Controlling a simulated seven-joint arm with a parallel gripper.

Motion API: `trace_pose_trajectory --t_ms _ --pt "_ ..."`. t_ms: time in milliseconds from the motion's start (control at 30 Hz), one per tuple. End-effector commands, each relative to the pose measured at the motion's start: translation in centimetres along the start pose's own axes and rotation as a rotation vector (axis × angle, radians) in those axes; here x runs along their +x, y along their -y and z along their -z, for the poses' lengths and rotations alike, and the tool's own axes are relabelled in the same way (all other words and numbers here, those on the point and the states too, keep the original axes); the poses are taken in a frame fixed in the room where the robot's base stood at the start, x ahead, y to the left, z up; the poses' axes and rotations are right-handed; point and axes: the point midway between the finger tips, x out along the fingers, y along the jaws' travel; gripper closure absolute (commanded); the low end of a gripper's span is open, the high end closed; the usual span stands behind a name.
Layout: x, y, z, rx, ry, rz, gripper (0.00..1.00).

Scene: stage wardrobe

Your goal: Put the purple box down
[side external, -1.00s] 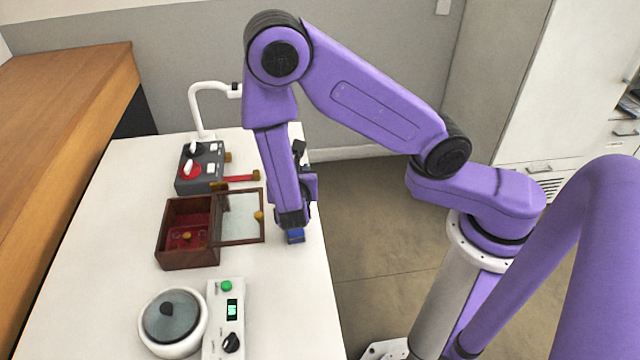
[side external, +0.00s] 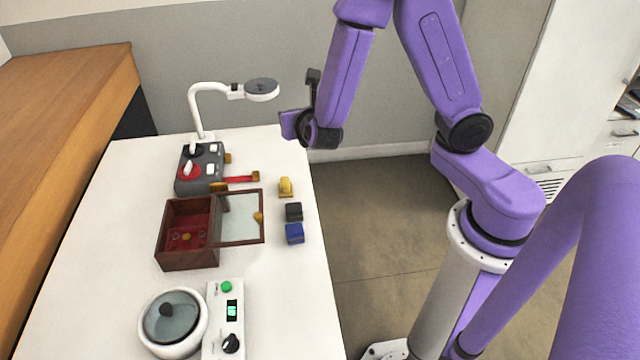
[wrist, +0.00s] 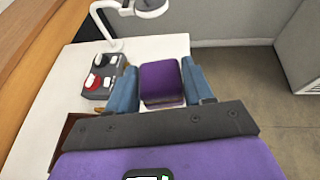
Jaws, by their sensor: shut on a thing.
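The purple box (wrist: 160,80) shows in the wrist view between the two blue fingers of my gripper (wrist: 162,90). The fingers are shut on its left and right sides. Its purple top faces me, and its near side is darker. In the side external view my gripper (side external: 297,124) is raised above the far right part of the white table (side external: 265,300).
A yellow block (side external: 286,187), a black block (side external: 294,212) and a blue block (side external: 295,233) stand along the right table edge. Left of them are an open wooden box (side external: 188,255), a switch unit (side external: 200,168) and a lamp (side external: 198,110). The table's front right is bare.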

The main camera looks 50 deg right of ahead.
Motion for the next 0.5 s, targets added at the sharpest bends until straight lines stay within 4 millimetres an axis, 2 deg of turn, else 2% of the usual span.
trace_pose_trajectory --t_ms 33,200,500 --pt "-0.2 0.1 -1.0 -0.010 0.002 -0.044 0.78" --pt "-1.2 0.0 -3.4 -0.067 0.002 -0.178 0.78" --pt "-2.6 0.1 -5.5 -0.120 0.000 -0.292 0.78"
